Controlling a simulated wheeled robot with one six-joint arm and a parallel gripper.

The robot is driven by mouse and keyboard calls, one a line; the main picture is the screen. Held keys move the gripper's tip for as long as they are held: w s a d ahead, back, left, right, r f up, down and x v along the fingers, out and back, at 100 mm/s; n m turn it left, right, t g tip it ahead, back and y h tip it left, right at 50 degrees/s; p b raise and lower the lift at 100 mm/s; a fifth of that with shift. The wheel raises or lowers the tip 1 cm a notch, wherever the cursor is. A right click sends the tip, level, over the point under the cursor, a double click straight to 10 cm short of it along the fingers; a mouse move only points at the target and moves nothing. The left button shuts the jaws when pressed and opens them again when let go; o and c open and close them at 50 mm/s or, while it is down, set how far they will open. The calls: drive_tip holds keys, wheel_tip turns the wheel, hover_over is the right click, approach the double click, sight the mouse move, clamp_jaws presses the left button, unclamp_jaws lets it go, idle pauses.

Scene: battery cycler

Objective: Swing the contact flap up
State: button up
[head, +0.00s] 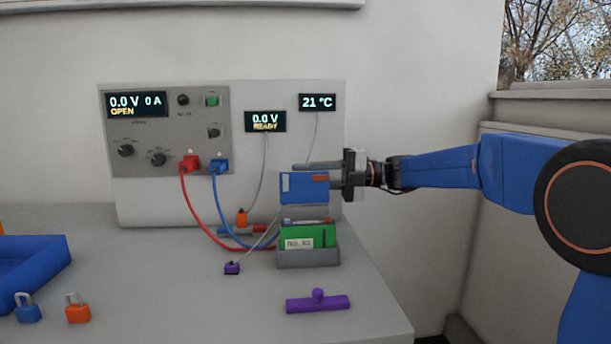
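A blue panel (304,190), which looks like the contact flap, stands roughly upright above and behind the green battery (318,237). It has a pale patch at its left and an orange patch at its upper right. The battery, labelled "NO. 62", sits in a grey cradle (308,258). My gripper (318,177) reaches in from the right at the panel's height. Its fingers are spread, one along the panel's top edge and the other partly hidden behind the panel's right side. Whether they touch the panel is unclear.
The cycler (168,130) reads 0.0 V, 0 A, OPEN. Red (193,205) and blue (222,205) cables run to the cradle area. A purple handled bar (318,302), blue padlock (27,308), orange padlock (77,309) and blue tray (35,285) occupy the bench. Its front middle is clear.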

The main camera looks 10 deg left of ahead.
drive_tip(key=shift+r, duration=0.2)
drive_tip(key=shift+w+d, duration=0.1)
drive_tip(key=shift+d, duration=0.45)
drive_tip(key=v, duration=1.6)
drive_tip(key=shift+d, duration=0.15)
drive_tip(key=s+d+f+n+t+h, duration=0.35)
drive_tip(key=s+f+n, duration=0.35)
drive_tip(key=s, duration=0.4)
drive_tip(key=s+d+f+n+t+h, duration=0.2)
drive_tip(key=s+d+f+n+h, duration=0.3)
drive_tip(key=s+f+n, duration=0.45)
drive_tip(key=s+d+f+n+t+h, duration=0.2)
drive_tip(key=s+d+f+n+h, duration=0.2)
drive_tip(key=s+d+f+n, duration=0.2)
drive_tip(key=s+d+f+n+t+h, duration=0.2)
drive_tip(key=s+d+f+n+h, duration=0.2)
drive_tip(key=s+d+f+n, duration=0.3)
drive_tip(key=s+d+n, duration=0.2)
drive_tip(key=s+d, duration=0.1)
drive_tip(key=s, duration=0.1)
drive_tip(key=shift+s+d+n+h, duration=0.3)
drive_tip(key=shift+s+n+h, duration=0.05)
